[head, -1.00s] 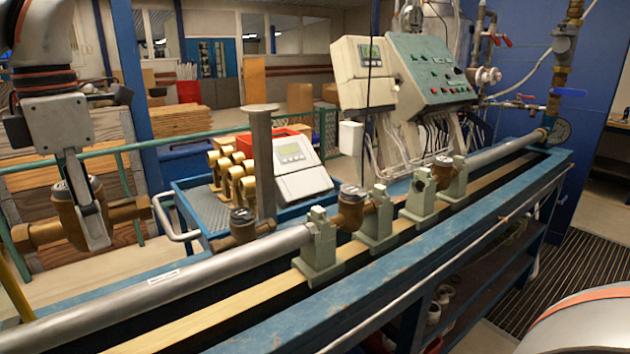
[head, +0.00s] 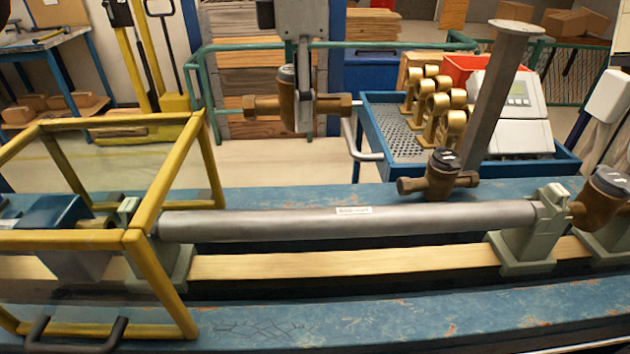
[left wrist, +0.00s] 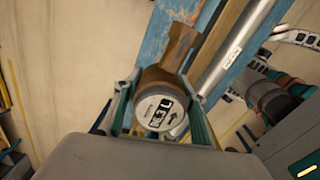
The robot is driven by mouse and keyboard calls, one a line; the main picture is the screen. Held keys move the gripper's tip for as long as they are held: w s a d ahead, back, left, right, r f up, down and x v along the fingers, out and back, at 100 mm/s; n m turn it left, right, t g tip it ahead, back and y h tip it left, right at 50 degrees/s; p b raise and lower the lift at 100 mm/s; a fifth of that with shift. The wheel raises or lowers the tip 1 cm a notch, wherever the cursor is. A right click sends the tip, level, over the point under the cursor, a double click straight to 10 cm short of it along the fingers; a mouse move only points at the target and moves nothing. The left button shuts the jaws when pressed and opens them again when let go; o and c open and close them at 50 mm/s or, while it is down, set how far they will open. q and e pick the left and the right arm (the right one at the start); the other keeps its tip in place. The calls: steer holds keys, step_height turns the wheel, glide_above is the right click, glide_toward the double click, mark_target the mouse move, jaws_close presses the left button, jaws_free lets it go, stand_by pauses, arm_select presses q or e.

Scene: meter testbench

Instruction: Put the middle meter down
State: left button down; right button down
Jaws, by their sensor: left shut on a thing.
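My left gripper (head: 303,122) is shut on a brass-brown water meter (head: 334,103) with a dark round top. It holds the meter in the air, its pipe stubs roughly level, and in the head view it appears beyond the blue bench's (head: 300,190) back edge. A second meter (head: 440,178) sits on the bench's back ledge, behind the grey pipe. A third meter (head: 602,196) is at the right picture edge, by the clamp stands. My right gripper is out of view.
A long grey pipe (head: 350,221) lies along the bench, ending at a grey-green clamp stand (head: 525,235). A yellow-framed clear guard (head: 140,215) covers the left part. A grey post (head: 497,95) and a blue tray cart (head: 375,120) with brass parts stand behind. The back ledge left of the second meter looks clear.

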arm_select(q)
steer(key=b, duration=0.2)
glide_above(302, 203)
step_height(302, 203, down, 12)
steer(key=shift+f, duration=0.5)
step_height(302, 203, down, 4)
steer(key=shift+r+b, duration=0.1)
steer(key=shift+b, duration=0.25)
steer(key=shift+f, duration=0.25)
steer(key=shift+r, duration=0.1)
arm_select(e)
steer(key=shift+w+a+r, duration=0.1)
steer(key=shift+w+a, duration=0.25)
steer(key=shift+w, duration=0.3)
arm_select(q)
steer(key=c, duration=1.2)
jaws_free()
steer(key=shift+c, duration=0.2)
